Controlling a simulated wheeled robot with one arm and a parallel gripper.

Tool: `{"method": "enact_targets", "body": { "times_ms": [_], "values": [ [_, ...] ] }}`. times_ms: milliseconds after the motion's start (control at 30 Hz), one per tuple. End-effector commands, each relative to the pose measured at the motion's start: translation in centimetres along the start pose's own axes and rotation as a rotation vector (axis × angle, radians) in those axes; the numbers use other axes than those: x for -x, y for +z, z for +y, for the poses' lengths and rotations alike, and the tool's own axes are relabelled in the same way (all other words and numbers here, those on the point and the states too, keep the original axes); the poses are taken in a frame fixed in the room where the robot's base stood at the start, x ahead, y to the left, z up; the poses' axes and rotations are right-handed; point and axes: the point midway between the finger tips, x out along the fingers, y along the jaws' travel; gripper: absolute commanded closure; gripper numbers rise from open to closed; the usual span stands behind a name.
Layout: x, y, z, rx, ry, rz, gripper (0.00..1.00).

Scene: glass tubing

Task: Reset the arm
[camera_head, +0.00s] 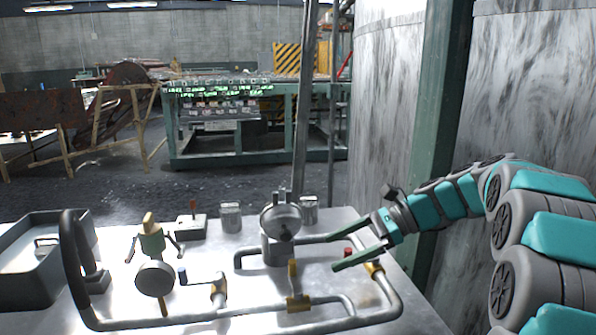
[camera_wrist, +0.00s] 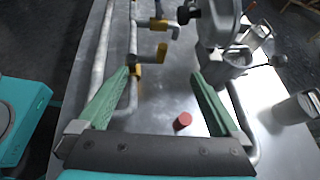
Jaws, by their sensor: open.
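My gripper (camera_head: 335,252) reaches in from the right over the right end of a metal table (camera_head: 225,250). Its two green fingers are spread apart with nothing held between them. In the wrist view the open fingers of my gripper (camera_wrist: 165,85) point over the tabletop and pipes. The arm is stretched out toward the left and bent at the right edge of the head view.
Grey pipes (camera_head: 225,317) with brass fittings (camera_head: 298,303) run along the table's front. A round gauge-like device (camera_head: 281,222) stands just left of the fingers. A grey tray (camera_head: 30,290) is at left. A large pale cylinder wall (camera_head: 390,100) and green post (camera_head: 440,130) stand behind the arm.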

Motion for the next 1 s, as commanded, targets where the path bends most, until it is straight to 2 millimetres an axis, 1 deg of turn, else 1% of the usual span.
{"method": "enact_targets", "body": {
  "times_ms": [67, 167, 267, 333, 467, 500, 633, 767, 900, 1000],
  "values": [
    [-0.7, 0.3, 1.1, 0.032, 0.013, 0.030, 0.00],
    [-1.6, 0.1, 2.7, 0.074, 0.037, 0.072, 0.00],
    [-2.7, 0.1, 4.9, 0.132, 0.072, 0.123, 0.00],
    [-3.5, -0.1, 6.8, 0.186, 0.104, 0.169, 0.00],
    [-5.0, -0.9, 11.5, 0.318, 0.187, 0.272, 0.00],
    [-5.3, -1.2, 13.1, 0.359, 0.216, 0.301, 0.00],
    [-5.8, -2.5, 17.4, 0.494, 0.307, 0.390, 0.00],
    [-5.9, -4.0, 21.9, 0.633, 0.415, 0.469, 0.00],
    [-5.3, -6.0, 26.8, 0.804, 0.551, 0.552, 0.00],
    [-4.5, -7.6, 30.1, 0.929, 0.658, 0.602, 0.00]
  ]
}}
